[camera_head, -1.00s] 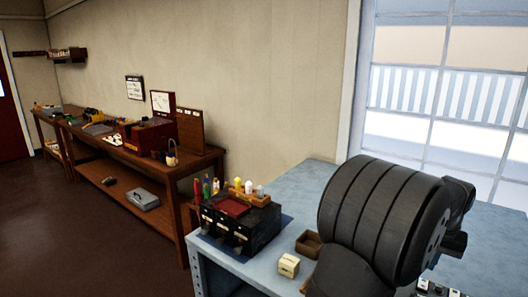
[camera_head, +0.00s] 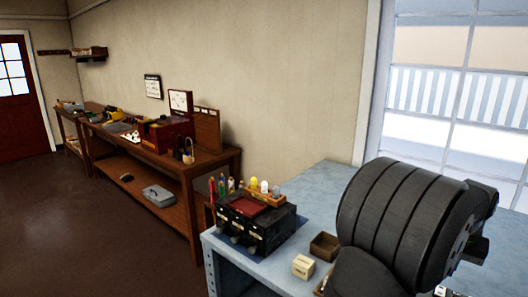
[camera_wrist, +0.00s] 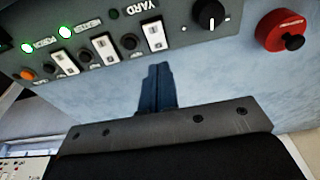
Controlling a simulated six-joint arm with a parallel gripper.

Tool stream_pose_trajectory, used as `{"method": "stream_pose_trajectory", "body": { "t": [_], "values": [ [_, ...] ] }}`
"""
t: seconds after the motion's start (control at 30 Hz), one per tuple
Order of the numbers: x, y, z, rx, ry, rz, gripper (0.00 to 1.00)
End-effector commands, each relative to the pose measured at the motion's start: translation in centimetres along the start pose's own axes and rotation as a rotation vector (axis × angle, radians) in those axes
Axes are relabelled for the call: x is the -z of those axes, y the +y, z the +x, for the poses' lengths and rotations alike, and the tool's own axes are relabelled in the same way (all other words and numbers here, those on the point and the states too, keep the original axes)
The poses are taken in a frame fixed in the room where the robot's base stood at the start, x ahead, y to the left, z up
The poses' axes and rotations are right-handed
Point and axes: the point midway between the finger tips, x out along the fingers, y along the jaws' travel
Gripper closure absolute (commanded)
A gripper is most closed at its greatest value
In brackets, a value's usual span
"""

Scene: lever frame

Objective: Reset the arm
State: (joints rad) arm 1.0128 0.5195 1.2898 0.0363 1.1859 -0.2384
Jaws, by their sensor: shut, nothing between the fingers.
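My gripper (camera_wrist: 157,88) shows in the wrist view as two dark fingers side by side, shut and empty. Beyond the fingers is a bare pale blue-grey surface. A dark control panel (camera_wrist: 185,42) crosses the top of the wrist view. The fingers appear apart from the panel. In the head view, I cannot make out my fingertips.
In the head view, a blue workbench (camera_head: 312,190) holds a black drawer box (camera_head: 255,229), a cream box (camera_head: 303,266) and a small brown tray (camera_head: 325,246). A long wooden bench (camera_head: 215,161) with tools stands along the wall. The floor (camera_head: 75,215) at left is open.

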Motion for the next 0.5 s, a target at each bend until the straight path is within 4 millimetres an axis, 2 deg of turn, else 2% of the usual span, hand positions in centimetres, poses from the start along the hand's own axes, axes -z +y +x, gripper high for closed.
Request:
{"method": "stream_pose_trajectory", "body": {
  "t": [0.1,0.23,0.5],
  "values": [
    [-0.3,0.0,1.9,0.001,-0.004,0.000,1.00],
    [-0.6,0.0,3.5,0.001,-0.003,0.000,1.00],
    [-0.7,0.0,4.4,0.000,0.000,0.000,1.00]
  ]
}}
